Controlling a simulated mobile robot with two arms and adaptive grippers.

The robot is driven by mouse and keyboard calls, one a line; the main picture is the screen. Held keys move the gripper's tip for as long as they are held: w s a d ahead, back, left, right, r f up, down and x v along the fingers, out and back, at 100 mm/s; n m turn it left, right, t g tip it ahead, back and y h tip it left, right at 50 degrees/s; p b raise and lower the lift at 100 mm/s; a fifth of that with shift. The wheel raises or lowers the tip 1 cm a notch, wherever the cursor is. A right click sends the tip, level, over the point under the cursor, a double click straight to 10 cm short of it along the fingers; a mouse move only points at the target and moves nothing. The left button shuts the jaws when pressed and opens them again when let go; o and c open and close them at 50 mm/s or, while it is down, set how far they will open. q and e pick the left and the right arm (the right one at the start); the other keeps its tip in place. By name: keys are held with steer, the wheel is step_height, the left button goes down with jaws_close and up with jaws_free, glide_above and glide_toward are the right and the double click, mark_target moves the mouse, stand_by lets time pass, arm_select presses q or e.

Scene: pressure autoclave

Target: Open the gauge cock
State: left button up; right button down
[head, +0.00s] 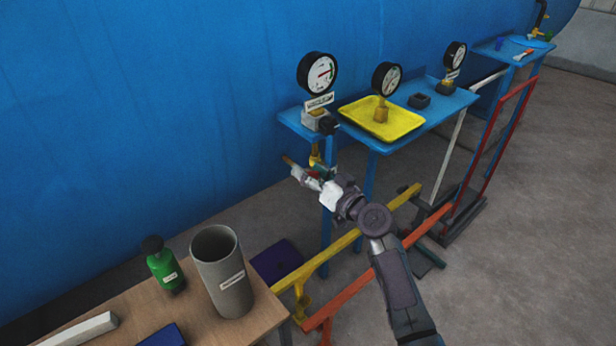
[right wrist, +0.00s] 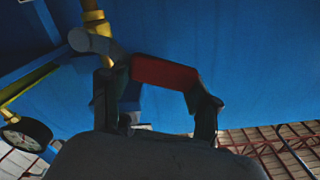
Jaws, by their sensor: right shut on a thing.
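The gauge cock is at the yellow pipe (head: 316,159) below the left gauge. In the right wrist view, the yellow pipe (right wrist: 94,20) meets a grey cylindrical body (right wrist: 88,42), and a red lever (right wrist: 165,72) lies across the gap between my fingers. My right gripper (head: 306,178) is at the cock, just below the small blue shelf; in the right wrist view it (right wrist: 158,98) is shut on the red lever. In the head view the gripper hides most of the lever. The left gauge (head: 317,72) stands above the cock. My left gripper is not in view.
A blue shelf (head: 440,101) carries a yellow tray (head: 362,112) and more gauges. Yellow (head: 345,240) and orange (head: 345,300) rails run below my right arm. A wooden table (head: 262,320) at lower left holds a grey cylinder (head: 225,280) and a green bottle (head: 165,270). The blue tank (head: 130,110) closes off the back.

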steer(key=shift+w+d+r+m, duration=0.15)
steer(key=shift+d+r+m, duration=0.1)
steer(key=shift+r+m, duration=0.25)
steer(key=shift+w+d+r+m, duration=0.15)
steer(key=shift+d+r+m, duration=0.1)
steer(key=shift+m, duration=0.45)
